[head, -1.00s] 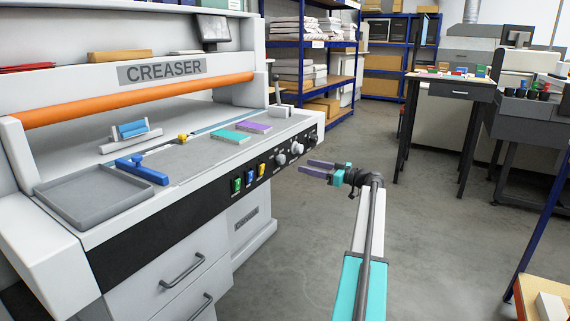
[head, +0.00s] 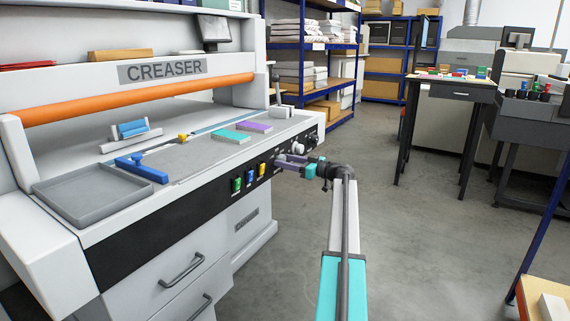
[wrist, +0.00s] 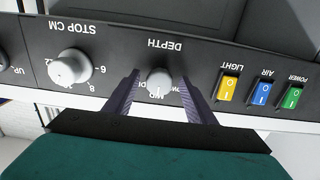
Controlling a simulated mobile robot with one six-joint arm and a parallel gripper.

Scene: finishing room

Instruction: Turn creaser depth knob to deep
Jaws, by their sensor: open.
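The creaser's depth knob (wrist: 158,80) is a light grey round knob on the black front panel, under the upside-down word DEPTH in the wrist view. Its marker appears to point at the MID label; the labels to either side are partly hidden by my fingers. My gripper (wrist: 159,88) is open, with one purple finger on each side of the knob. Gaps show between fingers and knob, so it is not gripped. In the head view my gripper (head: 284,162) is at the panel and covers most of the depth knob.
The STOP CM knob (wrist: 70,67) is close beside one finger. Yellow LIGHT (wrist: 228,89), blue AIR (wrist: 261,93) and green POWER (wrist: 292,97) switches sit on the other side. The creaser's grey tray (head: 95,213) is at left. Open floor (head: 400,240) lies to the right.

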